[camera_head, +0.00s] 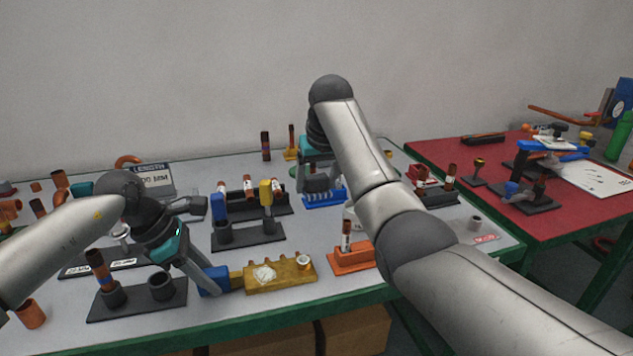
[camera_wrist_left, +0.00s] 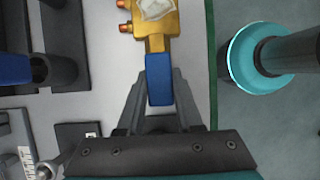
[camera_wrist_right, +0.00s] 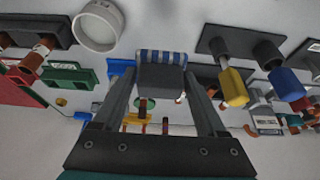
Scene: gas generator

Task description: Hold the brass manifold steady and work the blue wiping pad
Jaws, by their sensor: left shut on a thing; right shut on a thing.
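The brass manifold (camera_head: 285,274) lies near the table's front edge with a whitish patch on top. It also shows at the top of the left wrist view (camera_wrist_left: 155,25). My left gripper (camera_head: 207,280) is shut on the blue block (camera_wrist_left: 159,80) at the manifold's end. My right gripper (camera_head: 316,183) is at the back middle of the table, away from the manifold. In the right wrist view it is shut on the dark grey grip (camera_wrist_right: 160,77) of the blue wiping pad, whose blue-and-white striped part (camera_wrist_right: 162,57) shows beyond the grip. The arm partly hides this gripper in the head view.
A dark holder with blue and yellow pieces (camera_head: 248,236) stands behind the manifold. An orange block with a tube (camera_head: 352,260) stands to its right, and a dark two-cup base (camera_head: 138,302) to its left. A red table (camera_head: 440,153) is at the right.

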